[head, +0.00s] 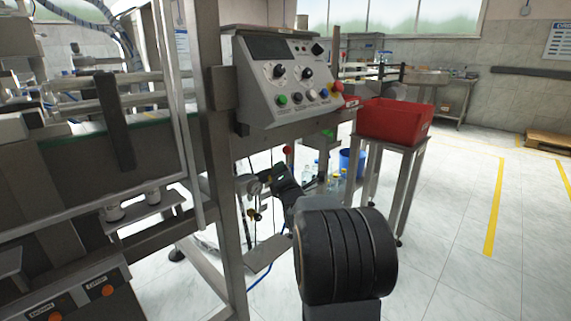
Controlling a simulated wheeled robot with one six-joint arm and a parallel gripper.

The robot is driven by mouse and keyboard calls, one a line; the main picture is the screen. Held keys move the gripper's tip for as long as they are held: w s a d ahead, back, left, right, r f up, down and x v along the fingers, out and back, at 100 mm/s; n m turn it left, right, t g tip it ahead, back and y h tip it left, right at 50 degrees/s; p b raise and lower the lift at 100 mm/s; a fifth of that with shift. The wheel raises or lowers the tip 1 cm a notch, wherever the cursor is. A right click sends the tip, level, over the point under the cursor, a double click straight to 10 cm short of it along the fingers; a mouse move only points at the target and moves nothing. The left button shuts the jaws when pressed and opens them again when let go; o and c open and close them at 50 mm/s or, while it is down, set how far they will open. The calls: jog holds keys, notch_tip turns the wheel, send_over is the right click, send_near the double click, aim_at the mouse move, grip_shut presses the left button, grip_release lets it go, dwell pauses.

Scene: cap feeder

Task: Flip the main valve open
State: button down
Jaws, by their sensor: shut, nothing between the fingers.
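A small cluster of pneumatic fittings hangs below the control panel, beside the machine's upright post. It has a round pressure gauge (254,188) and a small yellow and black fitting (255,214) under it. I cannot tell for sure which part is the main valve or how its handle is turned. My gripper (268,176) is small in the head view, at the end of my dark arm, right next to the gauge and fittings. It is shut and holds nothing. Whether it touches the fittings cannot be told. My arm hides part of the area behind it.
The grey control panel (285,80) with knobs and buttons is above my gripper. The steel post (222,190) stands close on the left. A red bin (396,121) sits on a stand to the right. Open floor lies further right.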

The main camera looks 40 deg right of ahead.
aim_at(287, 160)
jog(key=shift+w+d+r, duration=0.2)
jog(key=shift+d+r, duration=0.25)
jog(key=shift+d, duration=0.15)
jog(key=shift+w+d+r, duration=0.2)
jog(key=shift+d+r, duration=0.2)
jog(key=shift+d, duration=0.15)
